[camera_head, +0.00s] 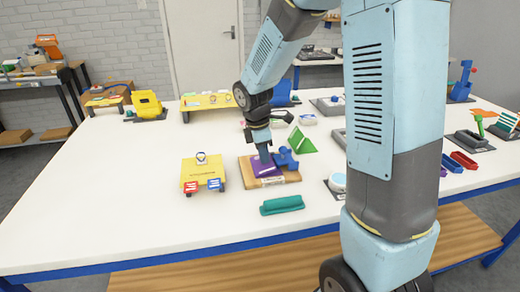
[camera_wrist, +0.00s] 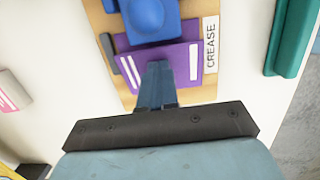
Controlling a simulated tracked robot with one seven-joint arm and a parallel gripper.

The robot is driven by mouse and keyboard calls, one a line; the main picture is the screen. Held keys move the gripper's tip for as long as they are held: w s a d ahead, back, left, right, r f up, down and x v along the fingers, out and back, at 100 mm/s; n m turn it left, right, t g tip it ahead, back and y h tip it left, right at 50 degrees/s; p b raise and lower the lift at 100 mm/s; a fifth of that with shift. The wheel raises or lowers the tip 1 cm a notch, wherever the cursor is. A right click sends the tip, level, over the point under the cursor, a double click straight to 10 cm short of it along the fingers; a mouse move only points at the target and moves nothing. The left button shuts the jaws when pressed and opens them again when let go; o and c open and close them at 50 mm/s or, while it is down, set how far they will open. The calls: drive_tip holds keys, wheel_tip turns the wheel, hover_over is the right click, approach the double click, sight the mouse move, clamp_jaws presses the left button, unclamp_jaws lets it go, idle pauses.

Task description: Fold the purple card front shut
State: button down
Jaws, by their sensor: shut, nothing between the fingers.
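The purple card (camera_head: 266,169) lies on a wooden board (camera_head: 288,177) on the white table. In the wrist view my gripper (camera_wrist: 158,68) covers part of the card's middle. A white label reading CREASE (camera_wrist: 210,44) is on the board.
A teal bar (camera_head: 282,205) lies in front of the board. A yellow stand (camera_head: 203,172) with red and blue pieces is to the left. A green folded card (camera_head: 301,141) stands behind. The table's front left is clear.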

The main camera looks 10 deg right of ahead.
wheel_tip(320, 180, up, 8)
idle(1.0)
drive_tip(key=shift+f, duration=0.1)
drive_tip(key=s+d+r+m+t+y, duration=0.1)
drive_tip(key=s+d+r+m, duration=0.3)
drive_tip(key=s+m, duration=0.5)
drive_tip(key=s+d+r+m+t, duration=0.3)
drive_tip(key=s+r+m, duration=0.6)
drive_tip(key=s, duration=0.3)
drive_tip(key=shift+s+d+t+y, duration=0.35)
drive_tip(key=shift+s+t+y, duration=0.05)
drive_tip(key=shift+t, duration=0.4)
